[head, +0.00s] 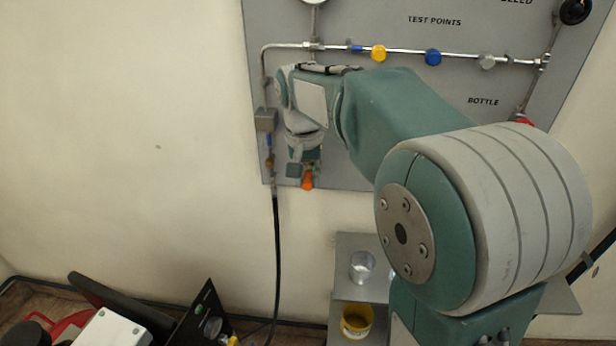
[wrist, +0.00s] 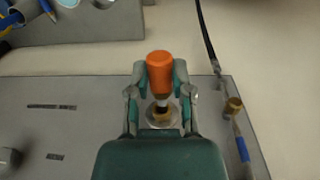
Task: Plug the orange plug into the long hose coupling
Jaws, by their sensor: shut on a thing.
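The orange plug (head: 308,181) is at the tip of my gripper (head: 303,167), near the lower left edge of the grey panel. In the wrist view the orange plug (wrist: 160,72) sits between the two fingertips of my gripper (wrist: 160,82), which is shut on it. A brass fitting with a pale ring (wrist: 160,116) shows between the fingers; I cannot tell whether the plug touches it. The long black hose (head: 276,250) hangs at the left, and its coupling end (head: 273,180) is left of my gripper. In the wrist view the hose (wrist: 207,35) is to the right.
The grey panel (head: 350,175) carries a metal pipe with a yellow knob (head: 379,53) and a blue knob (head: 433,57). A brass piece (wrist: 233,105) is right of my fingers. Below, a shelf holds a clear cup (head: 362,266) and a yellow cup (head: 356,322). Bare wall lies left.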

